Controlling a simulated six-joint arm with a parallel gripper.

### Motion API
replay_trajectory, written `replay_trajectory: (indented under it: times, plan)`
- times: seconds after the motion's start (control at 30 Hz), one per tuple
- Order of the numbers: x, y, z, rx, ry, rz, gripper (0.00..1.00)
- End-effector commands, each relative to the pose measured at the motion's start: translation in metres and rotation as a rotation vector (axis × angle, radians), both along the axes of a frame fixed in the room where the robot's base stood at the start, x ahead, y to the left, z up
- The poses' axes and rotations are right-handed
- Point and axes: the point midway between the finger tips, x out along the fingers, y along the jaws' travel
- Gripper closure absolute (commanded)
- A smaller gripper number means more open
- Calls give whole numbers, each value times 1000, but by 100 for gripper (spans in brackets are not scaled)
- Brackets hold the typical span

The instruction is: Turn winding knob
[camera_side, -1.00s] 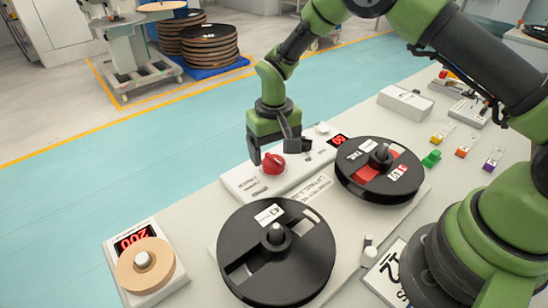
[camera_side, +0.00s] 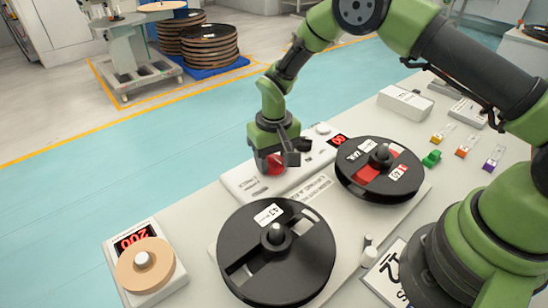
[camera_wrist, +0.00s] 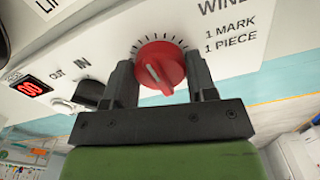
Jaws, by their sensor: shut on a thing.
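The red winding knob (camera_side: 274,164) sits on the white control panel (camera_side: 240,184) behind the two reels. It also shows in the wrist view (camera_wrist: 158,66), with a white pointer line and tick marks around it. My gripper (camera_side: 277,162) points down over the panel with its fingers around the knob. In the wrist view my gripper (camera_wrist: 163,82) has one dark finger on each side of the knob, shut on it. The side view hides part of the knob behind a finger.
A large black reel (camera_side: 310,262) stands in front and a second black reel (camera_side: 350,172) with red inside is at right. A tan disc (camera_side: 160,270) sits on a unit reading 200 at left. Coloured clips, including a green one (camera_side: 431,159), lie at right.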

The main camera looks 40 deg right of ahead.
Motion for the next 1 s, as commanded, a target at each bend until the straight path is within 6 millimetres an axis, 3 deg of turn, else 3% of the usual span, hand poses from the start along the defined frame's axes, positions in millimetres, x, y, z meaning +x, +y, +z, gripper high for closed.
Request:
replay_trajectory:
  times: [0.27,1.0]
  plan:
    - [0,0,1,0,0,119,72]
    - [0,-1,1,0,0,665,72]
